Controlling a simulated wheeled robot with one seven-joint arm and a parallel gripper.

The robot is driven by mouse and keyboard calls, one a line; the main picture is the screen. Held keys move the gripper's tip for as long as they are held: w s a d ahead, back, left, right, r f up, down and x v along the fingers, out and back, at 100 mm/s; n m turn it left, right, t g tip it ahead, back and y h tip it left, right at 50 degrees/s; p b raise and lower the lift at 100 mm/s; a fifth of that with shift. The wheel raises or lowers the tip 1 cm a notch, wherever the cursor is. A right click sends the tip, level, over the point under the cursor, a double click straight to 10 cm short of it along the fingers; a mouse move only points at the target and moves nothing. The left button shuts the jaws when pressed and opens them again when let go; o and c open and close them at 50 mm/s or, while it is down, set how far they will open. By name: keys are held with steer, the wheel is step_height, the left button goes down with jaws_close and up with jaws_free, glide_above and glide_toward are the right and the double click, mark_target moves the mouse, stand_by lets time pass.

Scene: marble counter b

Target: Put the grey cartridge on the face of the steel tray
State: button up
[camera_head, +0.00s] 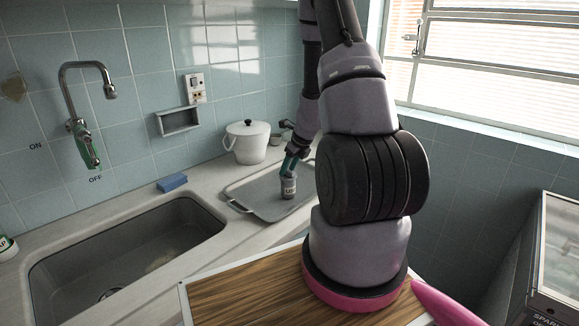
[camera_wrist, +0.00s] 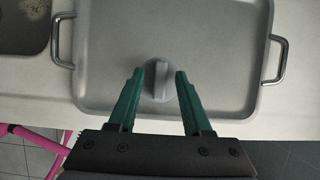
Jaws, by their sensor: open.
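The grey cartridge (camera_head: 288,187) stands upright on the face of the steel tray (camera_head: 262,207), towards its right half in the head view. My gripper (camera_head: 291,166) is just above the cartridge in the head view. In the wrist view my gripper (camera_wrist: 157,74) is open, with one green finger on each side of the cartridge and gaps showing between. Whether a finger touches it lower down is hidden.
A sink (camera_head: 125,250) lies left of the tray, with a blue sponge (camera_head: 172,182) on its back edge. A white lidded pot (camera_head: 247,142) and a small bowl (camera_head: 276,139) stand behind the tray. The tray has metal handles at both ends (camera_wrist: 277,60).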

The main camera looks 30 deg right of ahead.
steer(key=v, duration=1.2)
steer(key=s+a+r+n+t+y, duration=0.1)
steer(key=s+a+r+n, duration=0.1)
steer(key=a+r+n, duration=0.6)
steer(key=s+a+r+n+t+y, duration=0.15)
steer(key=a+r+n, duration=0.3)
steer(key=r, duration=0.45)
steer(key=s+a+r+n+h, duration=0.1)
steer(key=s+a+r+n, duration=0.1)
steer(key=s+r+n, duration=0.3)
steer(key=s+a+r+n+h, duration=0.1)
steer(key=s+a+r+n, duration=0.2)
steer(key=s+n, duration=0.7)
step_height(320, 180, up, 3)
steer(key=shift+s+f, duration=0.15)
steer(key=shift+s, duration=0.1)
